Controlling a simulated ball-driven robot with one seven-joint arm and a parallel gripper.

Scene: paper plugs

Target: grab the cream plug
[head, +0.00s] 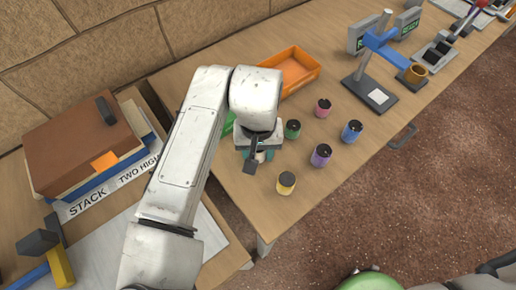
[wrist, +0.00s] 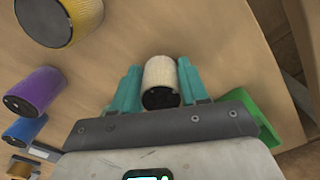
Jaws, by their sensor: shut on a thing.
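The cream plug (wrist: 160,74) stands between the two teal fingers of my gripper (wrist: 159,68) in the wrist view, with its dark end toward the camera. The fingers are shut on its sides. In the head view my gripper (head: 260,154) is over the table near its left end, and only a small pale part of the plug shows below it. I cannot tell whether the plug touches the table.
Yellow (head: 286,183), purple (head: 321,155), blue (head: 352,131), green (head: 292,129) and pink (head: 323,108) plugs stand nearby. An orange tray (head: 309,77) lies behind, and a blue-armed stand (head: 371,95) is to the right. The front table edge is close.

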